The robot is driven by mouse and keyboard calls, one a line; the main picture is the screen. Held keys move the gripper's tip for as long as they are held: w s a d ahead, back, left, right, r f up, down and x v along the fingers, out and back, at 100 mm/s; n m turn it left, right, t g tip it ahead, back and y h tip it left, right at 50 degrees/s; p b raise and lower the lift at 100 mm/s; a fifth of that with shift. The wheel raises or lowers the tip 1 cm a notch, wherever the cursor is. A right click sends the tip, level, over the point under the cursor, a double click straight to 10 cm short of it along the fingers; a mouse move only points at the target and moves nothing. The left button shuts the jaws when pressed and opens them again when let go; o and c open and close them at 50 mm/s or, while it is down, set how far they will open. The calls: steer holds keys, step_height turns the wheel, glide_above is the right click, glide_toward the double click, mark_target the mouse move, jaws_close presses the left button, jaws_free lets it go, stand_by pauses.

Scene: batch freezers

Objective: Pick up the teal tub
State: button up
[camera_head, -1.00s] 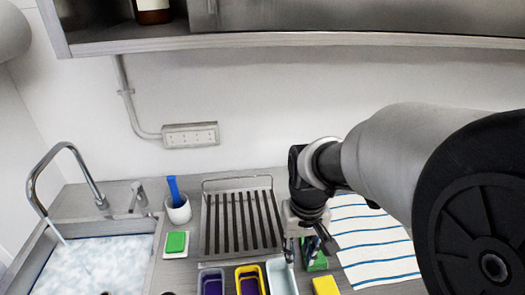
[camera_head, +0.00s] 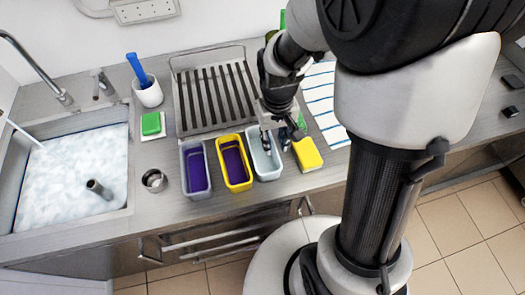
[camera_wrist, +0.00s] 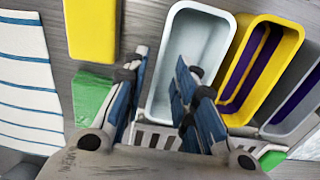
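The tub that best fits teal is a pale blue-white, empty, open one (camera_head: 264,164), at the right end of a row of tubs on the counter. It also shows in the wrist view (camera_wrist: 188,50). My gripper (camera_head: 275,141) is at this tub's far right side, pointing down. In the wrist view my gripper (camera_wrist: 160,72) has its fingers apart. One finger is outside the tub's long wall and the other is over its inside, with the wall showing between them. Contact and exact fingertip height cannot be told.
A yellow tub (camera_head: 222,139) and a grey tub (camera_head: 184,147), both purple inside, stand close on the left. A yellow block (camera_head: 307,153) lies close on the right. A slatted rack (camera_head: 179,75) is behind. A sink (camera_head: 122,205) is at left, a striped cloth (camera_head: 322,104) at right.

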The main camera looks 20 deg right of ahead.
mark_target(274, 146)
steer(key=f, duration=0.1)
steer(key=f+b, duration=0.1)
steer(key=f, duration=0.1)
steer(key=f+b, duration=0.1)
steer(key=f, duration=0.1)
steer(key=shift+w, duration=0.25)
steer(key=shift+r, duration=0.15)
steer(key=shift+c, duration=0.2)
jaws_close()
